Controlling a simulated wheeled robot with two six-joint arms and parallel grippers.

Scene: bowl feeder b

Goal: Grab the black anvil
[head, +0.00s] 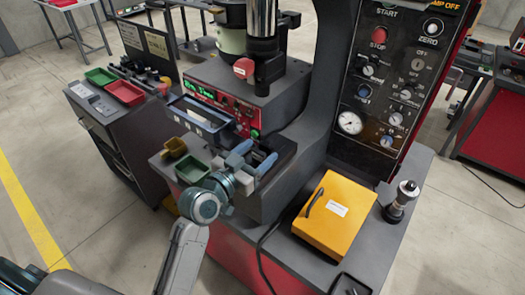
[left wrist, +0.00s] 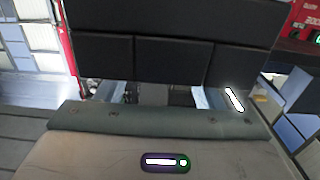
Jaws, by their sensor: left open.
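My left gripper (head: 256,154) is in front of the grey press, with its two blue fingers apart. Between and behind the fingers is a dark recess in the press front, where a small black part (head: 259,152) shows; I cannot tell for sure that it is the anvil. In the left wrist view the fingers (left wrist: 158,95) stand apart at both sides, and a row of black blocks (left wrist: 178,60) fills the space just beyond them. Nothing is clearly held. Contact between fingers and blocks cannot be made out. My right gripper is not in view.
A yellow case (head: 334,214) lies on the press base at the right, with a black and silver tool (head: 402,202) beside it. The press column (head: 335,90) rises behind.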

